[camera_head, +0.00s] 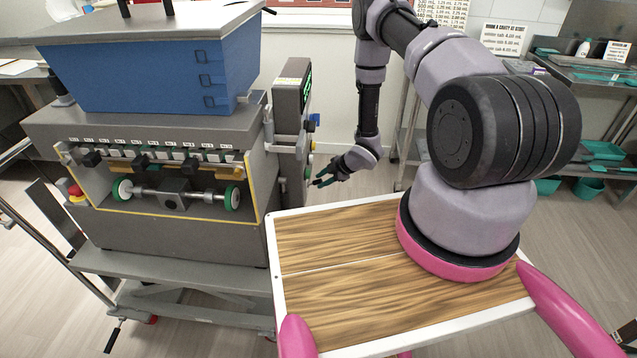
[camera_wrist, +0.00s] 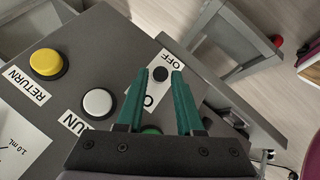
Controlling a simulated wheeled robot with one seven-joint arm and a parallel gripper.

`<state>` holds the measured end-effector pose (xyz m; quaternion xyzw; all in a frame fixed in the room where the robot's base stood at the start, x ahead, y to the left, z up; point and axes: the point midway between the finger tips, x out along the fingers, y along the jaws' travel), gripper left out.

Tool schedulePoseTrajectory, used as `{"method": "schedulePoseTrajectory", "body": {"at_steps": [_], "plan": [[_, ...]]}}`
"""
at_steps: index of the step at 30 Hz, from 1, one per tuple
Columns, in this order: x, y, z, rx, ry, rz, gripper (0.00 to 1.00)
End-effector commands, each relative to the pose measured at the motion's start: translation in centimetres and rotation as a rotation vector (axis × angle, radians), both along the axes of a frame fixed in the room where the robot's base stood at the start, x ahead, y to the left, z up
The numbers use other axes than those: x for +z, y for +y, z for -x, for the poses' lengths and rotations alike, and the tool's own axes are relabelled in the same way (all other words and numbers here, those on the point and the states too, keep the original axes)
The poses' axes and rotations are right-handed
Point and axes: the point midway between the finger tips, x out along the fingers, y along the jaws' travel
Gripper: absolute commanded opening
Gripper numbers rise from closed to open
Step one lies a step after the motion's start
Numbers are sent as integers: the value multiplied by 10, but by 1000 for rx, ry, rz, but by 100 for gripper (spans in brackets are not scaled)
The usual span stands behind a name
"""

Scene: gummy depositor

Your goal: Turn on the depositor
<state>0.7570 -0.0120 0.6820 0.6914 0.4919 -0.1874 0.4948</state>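The depositor (camera_head: 160,225) is a grey machine with a blue hopper, on the left in the head view. My gripper (camera_head: 322,180) is beside its right side. In the wrist view my gripper's teal fingers (camera_wrist: 161,72) are apart, over the control panel (camera_wrist: 85,75). A small dark round switch (camera_wrist: 160,74) shows between the fingertips, on a white label (camera_wrist: 166,62) reading OFF at one end. The label's other end shows an "O" and is partly covered by a finger. I cannot tell whether the fingers touch the switch. A green button (camera_wrist: 151,130) is mostly hidden behind the fingers.
The panel also has a white button (camera_wrist: 97,102) with a partly hidden label and a yellow RETURN button (camera_wrist: 46,63). A red emergency button (camera_head: 76,192) is on the depositor's left front. My wooden-topped tray is in front. Shelves (camera_head: 590,75) stand at the right.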

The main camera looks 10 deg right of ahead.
Motion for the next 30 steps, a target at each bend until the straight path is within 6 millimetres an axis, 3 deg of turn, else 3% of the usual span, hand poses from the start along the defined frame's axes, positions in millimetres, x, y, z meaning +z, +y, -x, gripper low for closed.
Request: {"method": "schedulePoseTrajectory", "body": {"at_steps": [6,12,30], "plan": [[35,-24,20,-2,0,0,36],[54,-37,32,-2,1,1,36],[63,-41,32,-10,0,5,36]]}}
